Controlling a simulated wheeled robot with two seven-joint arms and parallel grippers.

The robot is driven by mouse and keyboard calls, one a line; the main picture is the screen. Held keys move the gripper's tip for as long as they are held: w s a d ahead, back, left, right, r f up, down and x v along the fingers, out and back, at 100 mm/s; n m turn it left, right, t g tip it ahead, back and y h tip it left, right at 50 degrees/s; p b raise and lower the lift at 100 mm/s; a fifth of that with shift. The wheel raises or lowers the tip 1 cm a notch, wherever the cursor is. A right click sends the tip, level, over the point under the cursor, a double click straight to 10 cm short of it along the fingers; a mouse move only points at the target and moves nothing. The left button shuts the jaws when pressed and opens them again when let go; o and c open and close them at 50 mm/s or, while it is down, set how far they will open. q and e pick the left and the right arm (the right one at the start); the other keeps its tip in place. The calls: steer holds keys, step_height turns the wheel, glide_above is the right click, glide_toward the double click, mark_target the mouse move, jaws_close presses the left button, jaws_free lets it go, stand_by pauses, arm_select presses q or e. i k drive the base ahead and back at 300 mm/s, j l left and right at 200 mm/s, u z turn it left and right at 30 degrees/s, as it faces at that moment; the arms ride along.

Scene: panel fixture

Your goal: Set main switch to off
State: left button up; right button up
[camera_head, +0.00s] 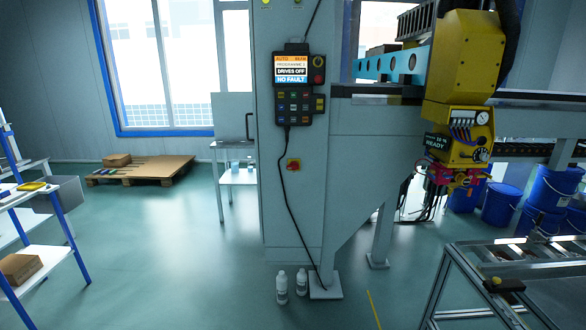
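The pendant (294,100) hangs on the cabinet, with a screen (290,70) that reads "DRIVES OFF" and "NO FAULT". A black cable hangs from the pendant down past the switch. Neither of my grippers shows in the head view.
Two white bottles (282,287) stand on the floor at the cabinet's foot. A yellow machine head (460,135) hangs at the right. Blue buckets (553,187) and a metal-framed table (510,262) are at the right. A shelf rack (25,215) stands left.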

mark_target(294, 165)
steer(key=i+l, duration=0.35)
steer(key=i, duration=0.15)
steer(key=i+l, duration=0.35)
steer(key=i, duration=0.1)
